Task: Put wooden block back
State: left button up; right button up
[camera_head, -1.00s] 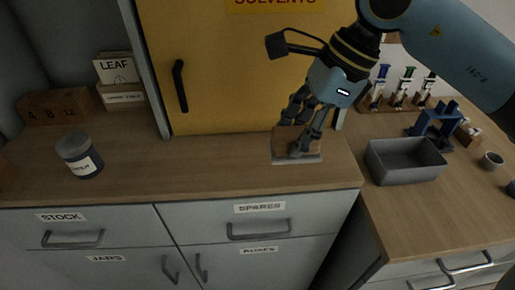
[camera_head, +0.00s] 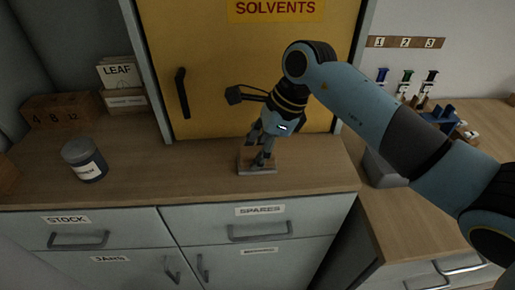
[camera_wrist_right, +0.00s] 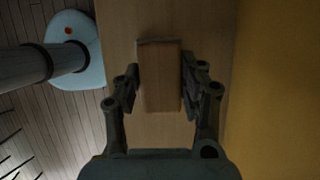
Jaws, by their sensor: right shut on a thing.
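The wooden block (camera_head: 243,160) is in the head view, at the counter in front of the yellow cabinet door, with a thin grey layer along its bottom edge. My right gripper (camera_head: 259,157) points down and is shut on it. In the right wrist view the block (camera_wrist_right: 160,80) sits between the two dark fingers of my gripper (camera_wrist_right: 161,85), with its long side running along them. The fingers hide part of the block in the head view. I cannot tell whether it touches the counter. My left gripper is not in view.
The wooden counter (camera_head: 200,190) is clear around the block. A labelled jar (camera_head: 84,160) stands at left, with a LEAF box (camera_head: 122,90) and a numbered wooden block (camera_head: 62,110) behind. The yellow SOLVENTS cabinet (camera_head: 210,80) rises behind. A grey bin (camera_head: 380,170) stands right, partly behind my arm.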

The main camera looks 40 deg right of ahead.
jog(key=o, duration=1)
jog(key=shift+r, duration=0.1)
jog(key=shift+b+v, duration=0.85)
jog(key=shift+v, duration=5.1)
